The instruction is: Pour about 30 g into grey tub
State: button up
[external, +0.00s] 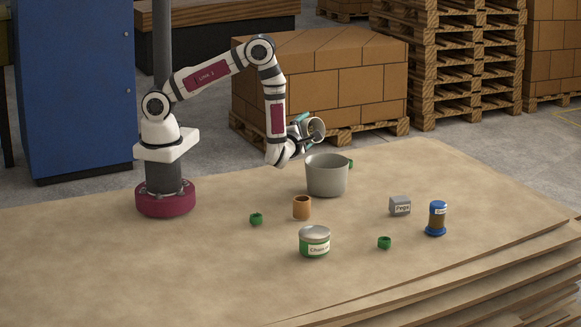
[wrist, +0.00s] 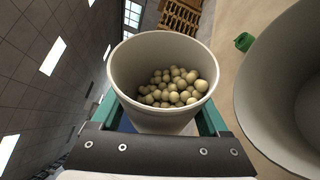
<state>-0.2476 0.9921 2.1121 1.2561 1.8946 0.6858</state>
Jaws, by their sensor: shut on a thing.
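The grey tub (external: 327,177) stands upright on the table, with a green piece at its right side. It also shows large at the right edge of the wrist view (wrist: 262,100). My gripper (external: 298,128) is shut on a light grey cup (wrist: 126,72), which is above and just left of the tub in the external view. The cup (external: 317,129) looks tilted there. Several pale round balls (wrist: 176,88) lie inside the cup.
An orange-brown cup (external: 302,208), a labelled green-and-white tin (external: 314,242), a grey labelled block (external: 400,206), a blue-capped jar (external: 437,218) and two small green pieces (external: 256,219) (external: 384,242) stand in front of the tub. The table's left front is clear.

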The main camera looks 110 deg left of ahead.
aim_at(315, 126)
jog(key=shift+w+d+r+m+y+b, duration=0.15)
jog(key=shift+w+d+r+m+b, duration=0.1)
jog(key=shift+w+m+b, duration=0.15)
jog(key=shift+w+d+r+m+y+b, duration=0.15)
jog(key=shift+w+r+m+b, duration=0.1)
jog(key=shift+w+m+b, duration=0.15)
dwell(1.7)
jog(key=shift+w+d+r+m+y+b, duration=0.1)
jog(key=shift+w+r+m+y+b, duration=0.15)
jog(key=shift+r+m+y+b, duration=0.35)
dwell(1.9)
jog(key=shift+w+d+f+m+t+b, duration=0.15)
jog(key=shift+f+m+t+b, duration=0.15)
jog(key=shift+m, duration=0.2)
jog(key=shift+w+a+f+m+t+b, duration=0.1)
jog(key=shift+f+m+b, duration=0.05)
jog(key=shift+m+b, duration=0.3)
dwell(1.1)
